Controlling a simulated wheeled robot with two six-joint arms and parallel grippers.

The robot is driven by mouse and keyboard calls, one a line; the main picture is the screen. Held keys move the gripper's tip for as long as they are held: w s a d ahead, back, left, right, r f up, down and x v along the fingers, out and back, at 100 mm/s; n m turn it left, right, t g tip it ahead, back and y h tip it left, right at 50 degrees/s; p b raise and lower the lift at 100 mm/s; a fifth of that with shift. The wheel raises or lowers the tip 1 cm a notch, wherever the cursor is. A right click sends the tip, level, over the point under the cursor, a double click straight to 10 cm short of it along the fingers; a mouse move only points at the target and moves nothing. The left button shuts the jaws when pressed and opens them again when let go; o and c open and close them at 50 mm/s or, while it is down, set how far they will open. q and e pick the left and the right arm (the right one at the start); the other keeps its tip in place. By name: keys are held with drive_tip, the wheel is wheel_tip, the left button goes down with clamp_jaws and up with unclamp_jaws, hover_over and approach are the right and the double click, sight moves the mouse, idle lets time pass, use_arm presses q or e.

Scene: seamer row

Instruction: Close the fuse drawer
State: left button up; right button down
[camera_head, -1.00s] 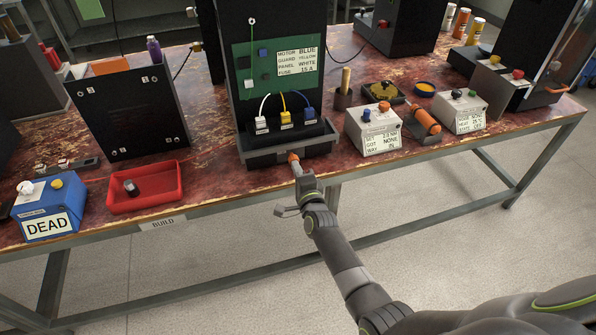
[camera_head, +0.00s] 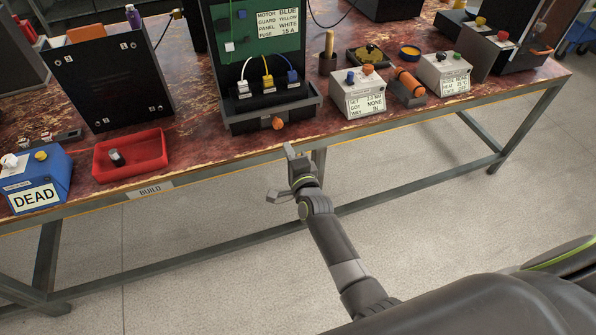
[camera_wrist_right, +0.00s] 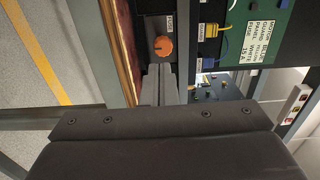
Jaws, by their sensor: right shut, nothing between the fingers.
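The fuse drawer (camera_head: 250,126) is low in the black panel unit on the bench, with a round orange knob on its front. The knob (camera_head: 278,123) also shows in the right wrist view (camera_wrist_right: 163,46), beside a FUSE label. The drawer front looks about flush with the unit's base, with no clear gap visible. My right gripper (camera_head: 289,151) is shut and empty, just in front of the bench edge and apart from the knob. In the right wrist view its fingers (camera_wrist_right: 160,80) point at the knob. My left gripper is out of view.
A red tray (camera_head: 101,166) with a dark piece in it and a blue DEAD box (camera_head: 58,170) are to the left. Grey label boxes (camera_head: 349,105) and an orange cylinder are to the right. Open floor lies before the bench.

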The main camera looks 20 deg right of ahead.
use_arm(q)
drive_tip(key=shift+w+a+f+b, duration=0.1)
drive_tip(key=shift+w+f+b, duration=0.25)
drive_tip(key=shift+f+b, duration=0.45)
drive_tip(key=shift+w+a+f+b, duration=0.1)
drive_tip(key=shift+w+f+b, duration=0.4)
drive_tip(key=shift+b, duration=0.4)
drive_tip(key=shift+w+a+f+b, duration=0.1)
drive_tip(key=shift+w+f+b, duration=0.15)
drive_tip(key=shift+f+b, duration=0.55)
use_arm(e)
drive_tip(key=s, duration=0.6)
drive_tip(key=shift+s+d, duration=0.15)
drive_tip(key=shift+s, duration=0.2)
